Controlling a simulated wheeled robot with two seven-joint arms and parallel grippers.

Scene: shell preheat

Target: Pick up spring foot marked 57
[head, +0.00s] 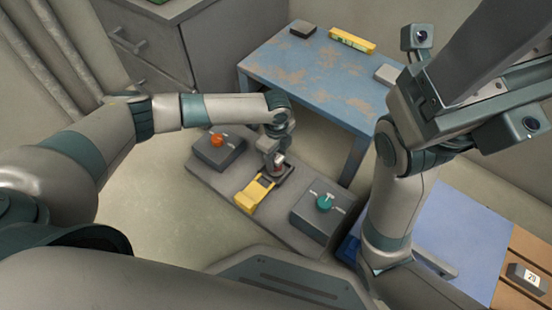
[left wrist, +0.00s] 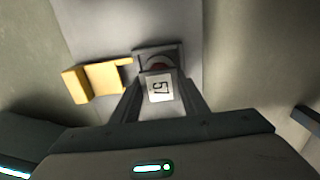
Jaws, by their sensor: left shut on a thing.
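The spring foot marked 57 (left wrist: 159,88) shows its white label in the left wrist view. It sits between the two fingers of my left gripper (left wrist: 158,100), which is shut on it. In the head view my left gripper (head: 275,160) points down over a dark square holder on the grey bench, beside a yellow clamp-like piece (head: 252,195). I cannot tell whether the foot still touches the holder (left wrist: 172,50), which has a reddish round part at its middle. My right arm rises at the right of the head view; I cannot make out its jaws.
On the grey bench (head: 226,180), a box with an orange knob (head: 217,141) stands left and a box with a teal knob (head: 324,203) right. Behind is a worn blue table (head: 310,75) with a yellow item (head: 352,40). A block marked 29 (head: 526,278) lies at lower right.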

